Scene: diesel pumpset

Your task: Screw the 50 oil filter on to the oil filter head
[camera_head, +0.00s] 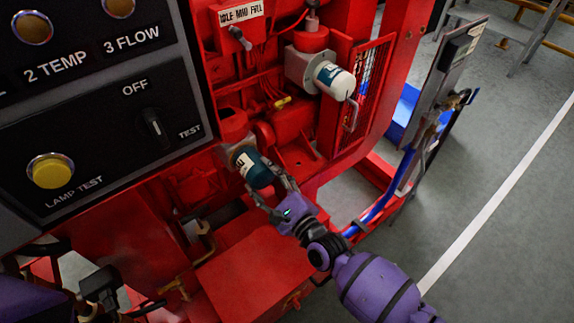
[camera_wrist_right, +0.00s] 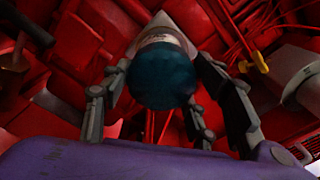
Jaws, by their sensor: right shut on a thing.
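The dark teal oil filter with a white label band (camera_head: 258,170) is tilted on the engine's front side. Its top end is up against the grey oil filter head (camera_head: 233,151); I cannot tell whether the threads are engaged. In the wrist view the round teal end of the filter (camera_wrist_right: 162,76) faces me, with the pale head (camera_wrist_right: 162,20) behind it. My right gripper (camera_head: 275,190) is shut on the filter, its fingers on both sides of the lower body. My left gripper (camera_head: 78,275) is partly in view at the lower left, dark and cut off, its opening unclear.
A white and teal filter (camera_head: 334,81) hangs on another grey head, up and right. A black control panel (camera_head: 110,90) fills the upper left. A red box (camera_head: 250,270) lies below the filter.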

